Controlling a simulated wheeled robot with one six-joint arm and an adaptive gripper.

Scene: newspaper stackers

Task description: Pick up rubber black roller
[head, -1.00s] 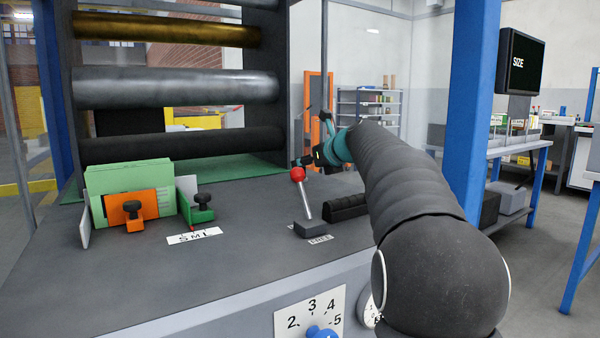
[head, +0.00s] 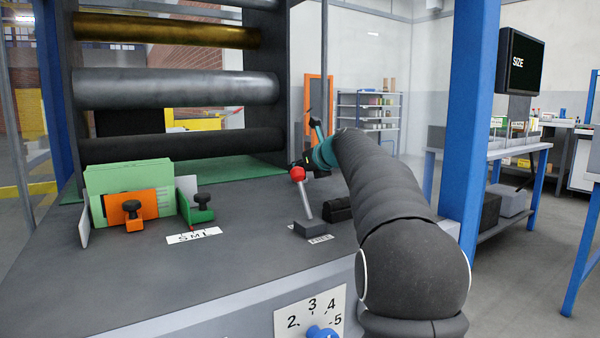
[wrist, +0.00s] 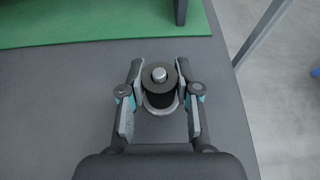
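In the wrist view a short black roller (wrist: 160,91) with a bright metal shaft end stands upright, seen nearly from its end. A light grey curved part surrounds its lower side. In the head view my gripper (head: 307,163) is low over the grey table, beside the red lever knob; the roller cannot be made out there. A long black roller (head: 180,145) is mounted across the machine frame.
A lever with a red knob (head: 298,174) stands close to my gripper. A black ridged block (head: 338,209) lies to its right, partly behind my arm. Green and orange stackers (head: 125,190) stand on the left of the grey table (head: 130,275). A blue post (head: 470,120) rises right of my arm.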

